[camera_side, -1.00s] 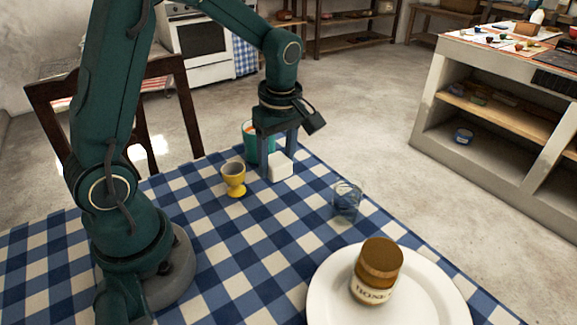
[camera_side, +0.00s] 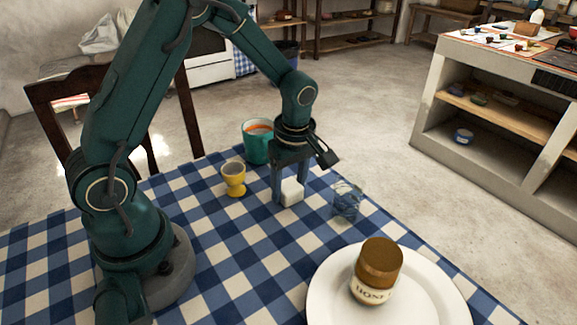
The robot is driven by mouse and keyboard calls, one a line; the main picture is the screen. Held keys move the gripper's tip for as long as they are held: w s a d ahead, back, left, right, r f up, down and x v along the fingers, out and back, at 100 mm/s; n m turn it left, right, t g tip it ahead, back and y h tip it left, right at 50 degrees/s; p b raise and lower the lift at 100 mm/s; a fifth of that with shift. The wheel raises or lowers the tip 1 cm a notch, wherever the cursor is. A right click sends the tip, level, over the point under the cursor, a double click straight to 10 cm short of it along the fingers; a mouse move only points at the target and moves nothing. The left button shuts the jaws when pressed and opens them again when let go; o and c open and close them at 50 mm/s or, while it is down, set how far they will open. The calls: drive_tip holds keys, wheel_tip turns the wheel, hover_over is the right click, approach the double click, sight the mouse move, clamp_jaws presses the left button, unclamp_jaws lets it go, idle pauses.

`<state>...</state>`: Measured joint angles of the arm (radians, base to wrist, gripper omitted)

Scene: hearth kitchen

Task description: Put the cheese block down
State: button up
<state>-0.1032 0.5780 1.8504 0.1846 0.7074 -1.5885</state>
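The cheese block (camera_side: 291,192) is a small white block. It sits between the two fingers of my gripper (camera_side: 290,188), which point straight down and are shut on it. The block is low over the blue-and-white checked tablecloth (camera_side: 235,245); I cannot tell whether its underside touches the cloth. The far finger is partly hidden behind the block.
A yellow egg cup (camera_side: 233,179) stands left of my gripper, and a teal mug (camera_side: 257,143) stands behind it. A clear glass (camera_side: 346,201) is close on the right. A white plate (camera_side: 435,298) with a honey jar (camera_side: 376,272) lies front right. Cloth in front is clear.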

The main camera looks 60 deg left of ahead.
sight(293, 188)
drive_tip(key=o, duration=0.3)
drive_tip(key=shift+r, duration=0.1)
wheel_tip(293, 188, up, 11)
drive_tip(key=d, duration=0.1)
drive_tip(key=shift+s+d+r+m+t+h, duration=0.25)
drive_tip(key=shift+s+d+r+m+t, duration=0.6)
drive_tip(key=shift+s+m, duration=1.7)
drive_tip(key=shift+s+d+r+m+t+h, duration=0.2)
drive_tip(key=shift+s+d+r+m+t, duration=0.6)
drive_tip(key=shift+s+m, duration=1.75)
drive_tip(key=shift+s+d+r+m+t+h, duration=0.35)
drive_tip(key=shift+s+d+m+t, duration=0.6)
drive_tip(key=shift+m, duration=2.85)
drive_tip(key=shift+s+a, duration=0.3)
